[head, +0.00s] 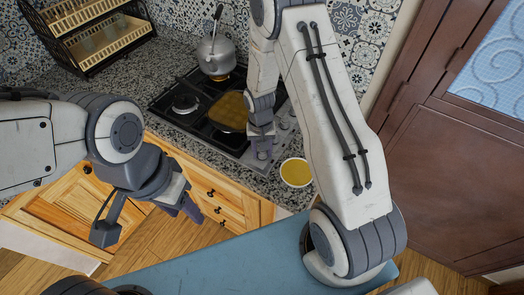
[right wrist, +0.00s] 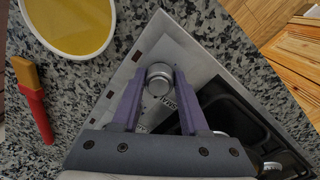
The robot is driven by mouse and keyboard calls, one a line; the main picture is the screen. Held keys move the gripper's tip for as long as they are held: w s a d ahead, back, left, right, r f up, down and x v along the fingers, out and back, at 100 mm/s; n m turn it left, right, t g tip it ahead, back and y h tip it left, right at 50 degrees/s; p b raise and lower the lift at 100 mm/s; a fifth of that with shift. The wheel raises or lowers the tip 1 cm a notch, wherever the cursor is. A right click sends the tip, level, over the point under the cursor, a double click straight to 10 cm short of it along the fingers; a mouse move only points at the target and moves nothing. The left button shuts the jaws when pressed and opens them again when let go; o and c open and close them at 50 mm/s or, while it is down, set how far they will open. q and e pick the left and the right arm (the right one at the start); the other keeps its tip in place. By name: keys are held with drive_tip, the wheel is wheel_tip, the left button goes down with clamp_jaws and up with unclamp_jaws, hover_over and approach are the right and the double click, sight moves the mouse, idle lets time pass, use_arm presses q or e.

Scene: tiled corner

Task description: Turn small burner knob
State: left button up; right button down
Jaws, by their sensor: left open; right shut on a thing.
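The stove (head: 172,100) is a black hob with a silver knob panel along its right side. In the right wrist view, a round silver knob (right wrist: 158,78) sits near the corner of the metal panel (right wrist: 192,58). My right gripper (right wrist: 159,74) has its purple fingers closed on both sides of this knob; in the head view the right gripper (head: 262,152) reaches down to the panel and hides the knob. Another knob (right wrist: 271,167) shows partly at the lower right. My left gripper (head: 190,208) is open and empty in front of the wooden drawers.
A square pan (head: 229,110) sits on the hob. A rack (head: 95,40) stands back left.

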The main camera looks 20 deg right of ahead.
drive_tip(key=n, duration=0.3)
drive_tip(key=shift+n, duration=1.7)
drive_tip(key=shift+w, duration=0.1)
drive_tip(key=shift+c, duration=2.1)
unclamp_jaws()
drive_tip(key=shift+r, duration=0.1)
wheel_tip(320, 180, up, 10)
drive_tip(key=b, duration=0.1)
drive_tip(key=shift+a+r+b, duration=0.2)
drive_tip(key=shift+b, duration=0.2)
